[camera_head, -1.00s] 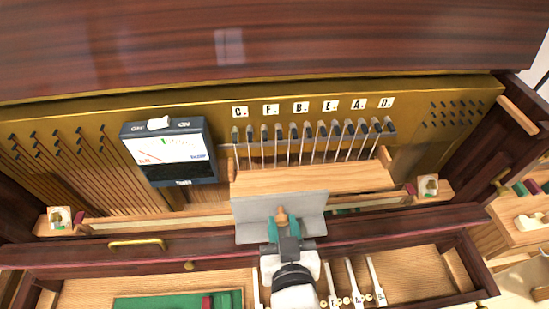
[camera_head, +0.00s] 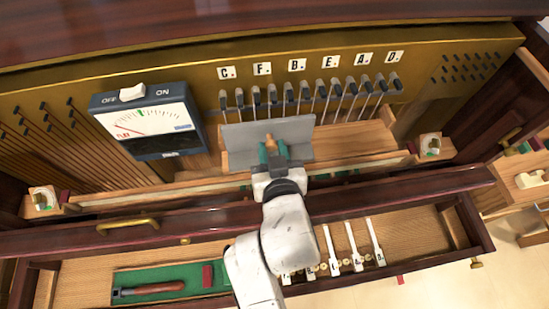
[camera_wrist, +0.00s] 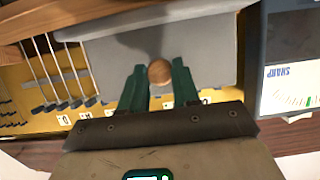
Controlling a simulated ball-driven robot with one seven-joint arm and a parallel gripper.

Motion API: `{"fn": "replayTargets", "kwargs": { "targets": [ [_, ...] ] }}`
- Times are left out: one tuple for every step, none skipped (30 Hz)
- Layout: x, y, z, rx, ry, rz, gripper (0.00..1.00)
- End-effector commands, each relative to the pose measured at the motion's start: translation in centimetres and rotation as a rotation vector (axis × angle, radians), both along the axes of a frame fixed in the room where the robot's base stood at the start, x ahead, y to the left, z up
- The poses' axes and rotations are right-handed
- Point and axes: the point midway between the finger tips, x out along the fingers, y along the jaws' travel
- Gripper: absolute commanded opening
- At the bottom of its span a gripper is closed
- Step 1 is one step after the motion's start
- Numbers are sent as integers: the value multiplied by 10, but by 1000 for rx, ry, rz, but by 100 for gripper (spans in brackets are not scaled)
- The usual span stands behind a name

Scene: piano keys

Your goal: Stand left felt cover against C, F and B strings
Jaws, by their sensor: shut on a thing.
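The left felt cover (camera_head: 240,139) is a grey upright panel with a round wooden knob (camera_head: 268,141). My gripper (camera_head: 271,153) is shut on the knob, with its green fingers on either side. In the head view the panel stands in front of the lower strings under the C, F and B labels (camera_head: 297,65). In the wrist view the grey cover (camera_wrist: 205,55) spans the middle, with the knob (camera_wrist: 159,71) between the fingers (camera_wrist: 158,88). The strings behind the cover are hidden; I cannot tell whether it touches them.
A tuning meter (camera_head: 150,122) stands left of the cover. A wooden ledge (camera_head: 355,143) runs to its right, below the E, A and D strings. The open drawer in front holds a wooden-handled tool (camera_head: 150,288) and several white keys (camera_head: 354,245).

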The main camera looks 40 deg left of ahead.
Motion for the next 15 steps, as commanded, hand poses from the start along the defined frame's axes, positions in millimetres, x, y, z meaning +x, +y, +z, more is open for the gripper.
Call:
{"fn": "replayTargets", "kwargs": {
  "targets": [
    [3,4,-2,4,-2,0,0],
    [5,6,-3,4,-2,0,0],
    [7,8,-5,3,-1,0,0],
    [9,10,-5,4,-1,-1,0],
    [11,12,-6,4,-1,-1,0],
    [13,15,-8,4,-1,-2,0],
    [14,17,-9,3,-1,-1,0],
    [16,19,-10,3,-1,-1,0],
    [18,21,-11,3,-2,-1,0],
    [20,23,-12,3,-2,-1,0],
    [21,25,-13,3,-3,-1,0],
    [24,27,-14,3,-3,-1,0],
    [25,29,-14,3,-3,-1,0],
    [26,31,-15,3,-2,-1,0],
    [28,32,-16,4,-2,0,0]
  ]
}}
